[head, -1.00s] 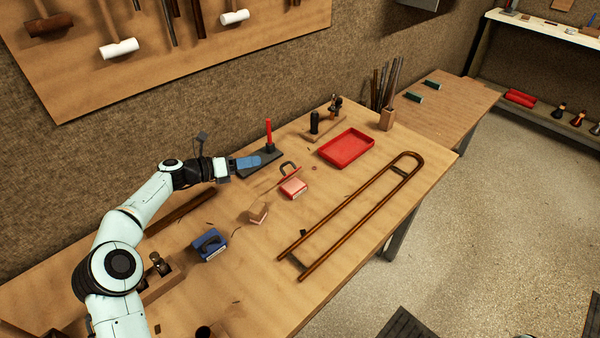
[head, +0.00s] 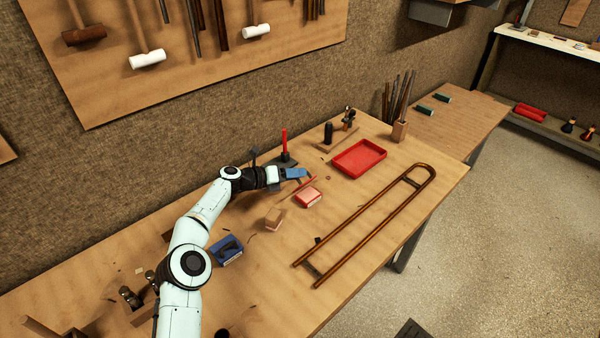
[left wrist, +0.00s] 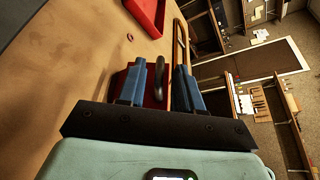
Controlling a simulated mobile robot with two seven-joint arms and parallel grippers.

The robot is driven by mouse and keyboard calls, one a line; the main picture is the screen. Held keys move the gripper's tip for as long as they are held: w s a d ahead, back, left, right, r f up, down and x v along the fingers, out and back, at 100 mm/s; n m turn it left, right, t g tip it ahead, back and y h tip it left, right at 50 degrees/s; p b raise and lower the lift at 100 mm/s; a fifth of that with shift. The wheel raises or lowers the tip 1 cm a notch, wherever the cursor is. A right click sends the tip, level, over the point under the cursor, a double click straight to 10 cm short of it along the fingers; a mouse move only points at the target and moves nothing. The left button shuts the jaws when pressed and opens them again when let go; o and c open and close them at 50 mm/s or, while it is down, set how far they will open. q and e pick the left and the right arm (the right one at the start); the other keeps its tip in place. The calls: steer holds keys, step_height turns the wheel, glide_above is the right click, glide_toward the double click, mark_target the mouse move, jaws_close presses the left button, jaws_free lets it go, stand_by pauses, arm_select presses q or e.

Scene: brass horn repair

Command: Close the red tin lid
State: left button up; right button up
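The red tin (head: 309,197) sits on the workbench, in the middle of the head view. Its red lid (head: 300,188) stands raised at the tin's back side, seen nearly edge-on. My left gripper (head: 304,173) is just behind the lid, its blue fingers reaching over the lid's back side. In the left wrist view the gripper (left wrist: 160,85) is open, with a grey curved handle (left wrist: 159,72) between its two fingers. A dark red surface, apparently the lid (left wrist: 121,82), shows beside the left finger. Whether a finger touches the handle, I cannot tell. My right gripper is out of view.
A long brass slide (head: 375,218) lies right of the tin. A red tray (head: 359,158) is behind it. A wooden block (head: 275,218) and a blue box (head: 227,249) lie to the left. A red upright rod (head: 284,142) stands behind my gripper. The front bench is mostly clear.

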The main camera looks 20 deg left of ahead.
arm_select(q)
steer(key=shift+p+x, duration=0.3)
steer(key=shift+x, duration=0.75)
jaws_close()
steer(key=shift+a, duration=0.1)
steer(key=shift+r, duration=0.3)
stand_by(0.4)
